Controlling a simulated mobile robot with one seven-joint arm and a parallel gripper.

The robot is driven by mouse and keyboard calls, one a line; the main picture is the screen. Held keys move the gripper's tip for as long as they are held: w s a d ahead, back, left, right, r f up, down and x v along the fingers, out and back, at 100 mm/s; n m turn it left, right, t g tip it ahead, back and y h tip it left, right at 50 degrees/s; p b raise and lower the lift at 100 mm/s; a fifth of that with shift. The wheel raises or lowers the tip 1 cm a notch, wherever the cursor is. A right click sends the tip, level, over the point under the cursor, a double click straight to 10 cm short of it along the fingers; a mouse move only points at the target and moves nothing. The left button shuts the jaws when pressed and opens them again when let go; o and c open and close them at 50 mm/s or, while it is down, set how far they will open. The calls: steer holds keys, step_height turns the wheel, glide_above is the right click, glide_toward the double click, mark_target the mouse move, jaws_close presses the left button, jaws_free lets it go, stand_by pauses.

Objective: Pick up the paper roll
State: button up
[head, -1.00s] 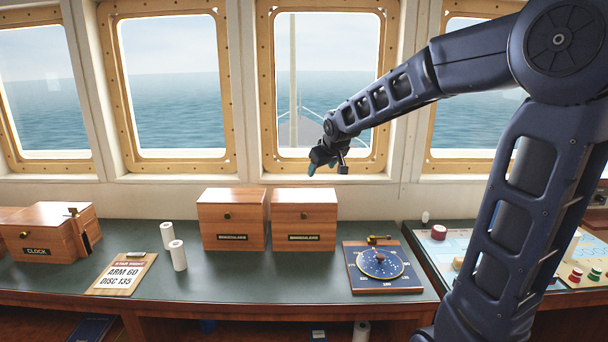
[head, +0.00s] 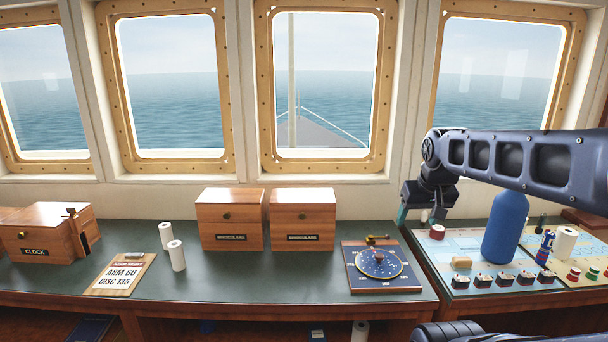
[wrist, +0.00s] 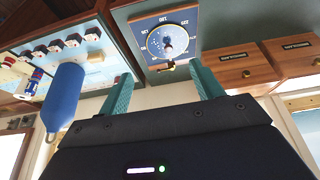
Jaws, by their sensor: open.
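Two white paper rolls stand upright on the green counter in the head view, one (head: 166,236) just behind the other (head: 177,256), right of the clipboard. Another white roll (head: 566,244) stands on the chart desk at the right, behind a small blue can. A further white roll (head: 360,331) shows partly below the counter. Which one the task means, I cannot tell. My gripper (head: 404,214) hangs by the counter's right end, left of the chart desk and away from the rolls. In the wrist view its teal fingers (wrist: 161,72) are apart with nothing between them.
A dial board (head: 379,265) and two wooden boxes (head: 231,220) (head: 303,219) stand on the counter. A clipboard (head: 121,273) lies farther left.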

steer(key=o, duration=0.4)
steer(key=shift+s+d+f, duration=0.1)
steer(key=shift+s, duration=0.15)
steer(key=shift+c, duration=0.2)
